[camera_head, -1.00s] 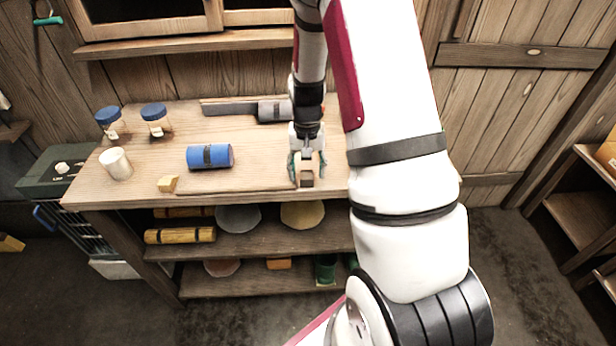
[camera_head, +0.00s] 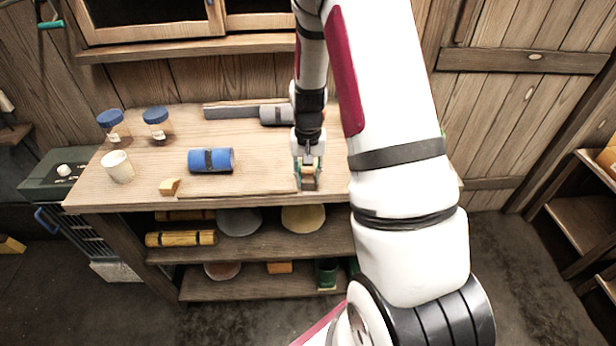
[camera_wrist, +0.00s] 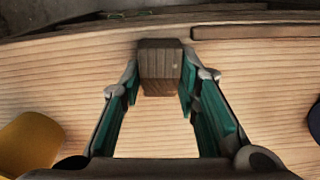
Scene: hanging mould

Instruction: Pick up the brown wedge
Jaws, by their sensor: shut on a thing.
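The brown wedge (camera_head: 309,183) is a small dark brown wooden block near the front edge of the workbench (camera_head: 240,178). My gripper (camera_head: 309,174) points down over it, with one finger on each side. In the wrist view the wedge (camera_wrist: 160,66) sits between the green-padded fingertips of my gripper (camera_wrist: 160,78), which are shut on its sides. Its lower side is hidden, and I cannot tell whether it touches the bench top.
A grey roll (camera_head: 275,115) lies behind. In the wrist view a yellow object (camera_wrist: 30,142) is at the left edge.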

